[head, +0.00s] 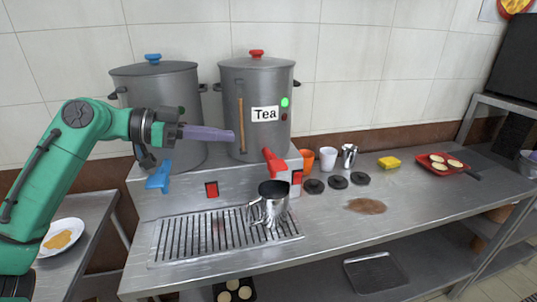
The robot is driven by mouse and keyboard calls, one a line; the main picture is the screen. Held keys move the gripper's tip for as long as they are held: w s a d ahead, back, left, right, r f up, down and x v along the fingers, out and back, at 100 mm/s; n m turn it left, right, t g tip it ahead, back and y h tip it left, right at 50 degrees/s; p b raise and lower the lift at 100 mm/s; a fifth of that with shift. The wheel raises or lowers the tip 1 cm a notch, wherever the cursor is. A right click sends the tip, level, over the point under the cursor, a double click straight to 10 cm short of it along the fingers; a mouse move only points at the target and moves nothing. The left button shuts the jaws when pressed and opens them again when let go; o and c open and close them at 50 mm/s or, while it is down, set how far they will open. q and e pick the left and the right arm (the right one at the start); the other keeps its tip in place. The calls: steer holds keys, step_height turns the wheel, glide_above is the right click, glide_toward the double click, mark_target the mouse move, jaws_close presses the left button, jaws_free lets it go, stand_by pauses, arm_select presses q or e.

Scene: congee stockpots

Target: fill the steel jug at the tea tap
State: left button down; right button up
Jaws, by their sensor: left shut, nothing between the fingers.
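The steel jug (272,208) stands upright at the right end of the drip grate (190,243), below the red tea tap (275,163). Its handle is on the left side. Its inside looks dark and I cannot tell how much it holds. The tea urn (266,90) is grey with a red-knobbed lid, a "Tea" label, a lit green light and a vertical level strip. My left gripper (234,136) is shut and empty, its purple fingers in front of the urns, above and left of the tap. My right gripper is not in view.
A second urn (150,90) has a blue tap (159,178). Right of the tea tap stand an orange cup (308,161), a white cup (328,158) and a small steel pitcher (349,156). Black discs (337,181) and a brown spill (366,206) lie on the counter.

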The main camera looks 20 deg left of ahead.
arm_select(q)
steer(key=p, duration=0.6)
glide_above(276, 163)
steer(key=s+a, duration=0.2)
steer(key=f, duration=0.6)
steer(key=shift+w+d+f+p, duration=0.2)
steer(key=shift+w+f+p, duration=0.1)
steer(key=shift+f+p, duration=0.1)
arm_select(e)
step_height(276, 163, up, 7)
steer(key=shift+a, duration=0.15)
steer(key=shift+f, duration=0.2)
arm_select(q)
steer(key=f+m+b, duration=0.1)
steer(key=b, duration=0.2)
steer(key=f+m+b, duration=0.1)
steer(key=b, duration=0.2)
steer(key=f+m+t+b, duration=0.1)
steer(key=b, duration=0.2)
steer(key=shift+s+d+y, duration=0.25)
steer(key=shift+s+y, duration=0.05)
steer(key=shift+s, duration=0.1)
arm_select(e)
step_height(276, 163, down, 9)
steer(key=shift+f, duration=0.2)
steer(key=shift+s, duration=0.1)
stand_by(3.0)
